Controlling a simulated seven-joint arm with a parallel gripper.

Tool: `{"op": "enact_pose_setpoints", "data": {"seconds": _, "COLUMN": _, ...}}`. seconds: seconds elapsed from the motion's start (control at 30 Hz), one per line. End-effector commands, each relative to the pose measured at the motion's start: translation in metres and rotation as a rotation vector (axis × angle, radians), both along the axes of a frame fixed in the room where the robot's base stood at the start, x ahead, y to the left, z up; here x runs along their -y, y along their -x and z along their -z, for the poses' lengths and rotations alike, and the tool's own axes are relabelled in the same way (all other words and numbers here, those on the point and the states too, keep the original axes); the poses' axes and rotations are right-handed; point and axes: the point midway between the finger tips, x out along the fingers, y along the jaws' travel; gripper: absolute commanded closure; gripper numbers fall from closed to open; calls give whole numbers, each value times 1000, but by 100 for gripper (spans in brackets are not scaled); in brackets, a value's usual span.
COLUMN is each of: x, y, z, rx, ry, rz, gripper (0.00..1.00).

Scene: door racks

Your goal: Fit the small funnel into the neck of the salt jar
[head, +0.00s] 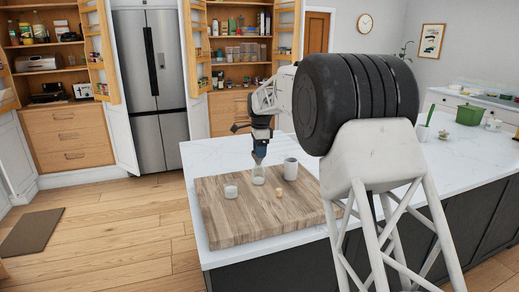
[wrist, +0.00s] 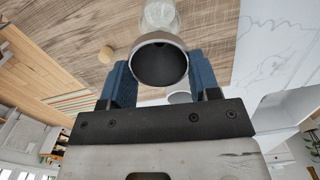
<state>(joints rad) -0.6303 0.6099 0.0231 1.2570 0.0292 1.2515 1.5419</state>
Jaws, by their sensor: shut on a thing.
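My gripper (head: 260,150) is above the wooden board, pointing down. In the wrist view its two blue fingers (wrist: 155,85) are shut on the small funnel (wrist: 161,64), one on each side. The funnel has a pale rim and a dark inside, and its wide mouth faces the wrist camera. A clear glass jar with whitish contents, which looks like the salt jar (head: 258,175), stands upright on the board just below the gripper. It also shows beyond the funnel in the wrist view (wrist: 161,15). The funnel's spout is hidden, so I cannot tell whether it touches the jar's neck.
The wooden board (head: 230,228) lies on a white countertop (head: 222,151). A white mug (head: 291,169) stands right of the jar, and a small whitish jar (head: 231,191) stands left. A small cork-coloured piece (head: 278,192) lies in front. The board's front part is clear.

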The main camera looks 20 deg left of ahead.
Motion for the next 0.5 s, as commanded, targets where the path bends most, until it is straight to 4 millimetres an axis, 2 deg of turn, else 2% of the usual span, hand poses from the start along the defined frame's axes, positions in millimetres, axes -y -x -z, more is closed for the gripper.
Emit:
{"op": "enact_pose_setpoints", "data": {"seconds": 0.03, "x": 0, "y": 0, "z": 1, "rx": 0, "ry": 0, "rz": 0, "gripper": 67}}
{"op": "enact_pose_setpoints", "data": {"seconds": 0.07, "x": 0, "y": 0, "z": 0, "rx": 0, "ry": 0, "rz": 0, "gripper": 39}}
{"op": "enact_pose_setpoints", "data": {"seconds": 0.23, "x": 0, "y": 0, "z": 0, "rx": 0, "ry": 0, "rz": 0, "gripper": 14}}
{"op": "enact_pose_setpoints", "data": {"seconds": 0.5, "x": 0, "y": 0, "z": 0, "rx": 0, "ry": 0, "rz": 0, "gripper": 14}}
